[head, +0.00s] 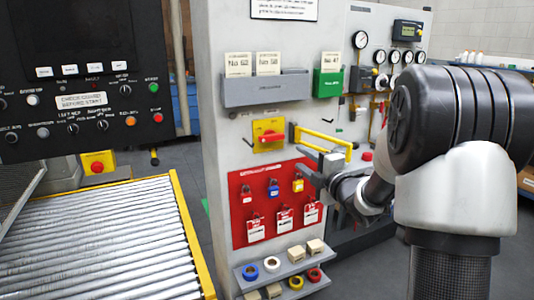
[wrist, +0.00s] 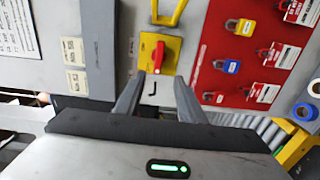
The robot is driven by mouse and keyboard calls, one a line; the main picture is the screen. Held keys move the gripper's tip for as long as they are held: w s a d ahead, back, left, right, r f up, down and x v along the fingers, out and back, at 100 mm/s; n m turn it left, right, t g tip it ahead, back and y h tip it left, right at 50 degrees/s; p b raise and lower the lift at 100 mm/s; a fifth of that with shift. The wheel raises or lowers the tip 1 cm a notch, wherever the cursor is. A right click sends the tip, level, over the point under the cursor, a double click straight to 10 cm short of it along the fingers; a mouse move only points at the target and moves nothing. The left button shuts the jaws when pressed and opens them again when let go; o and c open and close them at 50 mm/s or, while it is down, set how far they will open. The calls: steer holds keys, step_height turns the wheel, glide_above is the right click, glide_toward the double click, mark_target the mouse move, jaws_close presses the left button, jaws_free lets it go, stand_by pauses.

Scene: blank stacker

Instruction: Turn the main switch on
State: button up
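The main switch is a red rotary handle (head: 269,136) on a yellow plate (head: 261,147), mounted on the pale panel. The handle lies roughly horizontal in the head view. In the wrist view the red handle (wrist: 158,54) runs up and down the picture on its yellow plate (wrist: 172,50). My gripper (head: 308,168) is to the lower right of the switch in the head view. In the wrist view my gripper (wrist: 160,80) has its two fingers apart with nothing between them, and the handle shows just beyond the fingertips. Contact is not visible.
A yellow bar handle (head: 322,139) sticks out right of the switch. Below is a red board (head: 238,212) with padlocks and tags, then a shelf (head: 285,262) with tape rolls. A grey card holder (head: 266,90) is above. A roller conveyor (head: 100,240) is at left.

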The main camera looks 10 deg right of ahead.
mark_target(274, 139)
steer(key=x, duration=1.7)
steer(key=shift+a+r+b, duration=0.15)
steer(key=shift+a+b, duration=0.1)
steer(key=shift+b, duration=0.1)
steer(key=shift+c, duration=0.4)
jaws_close()
